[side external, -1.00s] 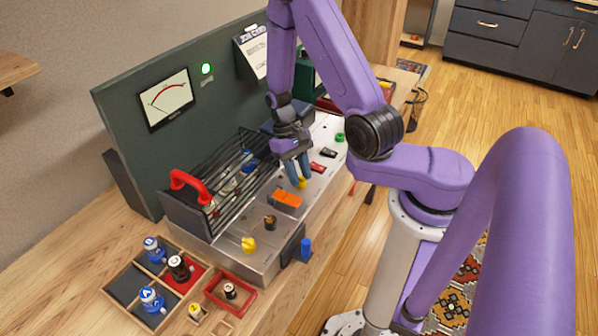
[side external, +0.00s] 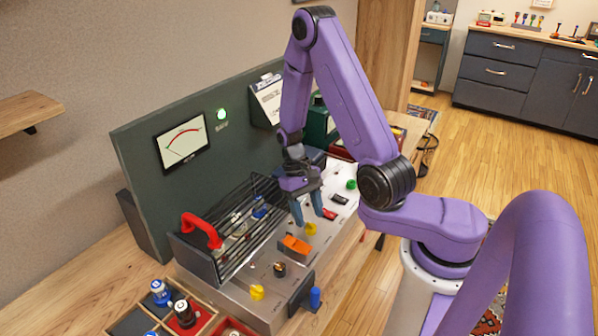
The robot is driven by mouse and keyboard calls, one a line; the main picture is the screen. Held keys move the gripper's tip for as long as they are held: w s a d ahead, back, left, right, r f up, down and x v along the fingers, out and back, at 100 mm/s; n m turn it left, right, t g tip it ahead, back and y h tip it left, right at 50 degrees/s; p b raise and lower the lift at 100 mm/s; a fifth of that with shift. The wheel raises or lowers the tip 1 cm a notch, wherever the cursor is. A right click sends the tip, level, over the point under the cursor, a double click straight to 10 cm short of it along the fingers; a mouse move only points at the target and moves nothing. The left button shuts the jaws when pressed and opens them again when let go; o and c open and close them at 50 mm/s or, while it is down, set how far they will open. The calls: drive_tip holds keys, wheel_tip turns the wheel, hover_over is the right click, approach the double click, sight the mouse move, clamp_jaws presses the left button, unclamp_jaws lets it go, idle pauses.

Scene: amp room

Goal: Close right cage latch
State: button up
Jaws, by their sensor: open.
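The cage (side external: 238,228) is a set of black bars with a red handle (side external: 203,231) at its near left end. It stands on a metal chassis (side external: 240,305) in front of a dark green panel. My gripper (side external: 309,214) is open and empty, fingers pointing down, at the cage's far right end. A yellow knob (side external: 310,229) shows just below the fingertips; I cannot tell whether they touch it. An orange block (side external: 295,244) lies nearer on the chassis. The right cage latch cannot be made out clearly; my gripper and wrist cover part of that end.
A black knob (side external: 279,269), another yellow knob (side external: 257,292) and a blue lever (side external: 315,298) are on the chassis's near part. Red and black switches and a green knob (side external: 351,184) lie beyond my gripper. A sorting tray (side external: 205,317) stands at the front left.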

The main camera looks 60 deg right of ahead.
drive_tip(key=v, duration=1.5)
drive_tip(key=shift+r, duration=0.1)
drive_tip(key=m+t+y, duration=0.2)
drive_tip(key=m+t, duration=0.4)
drive_tip(key=m, duration=1.2)
approach(313, 225)
drive_tip(key=x, duration=0.9)
drive_tip(key=shift+w+d, duration=0.15)
drive_tip(key=shift+w, duration=0.15)
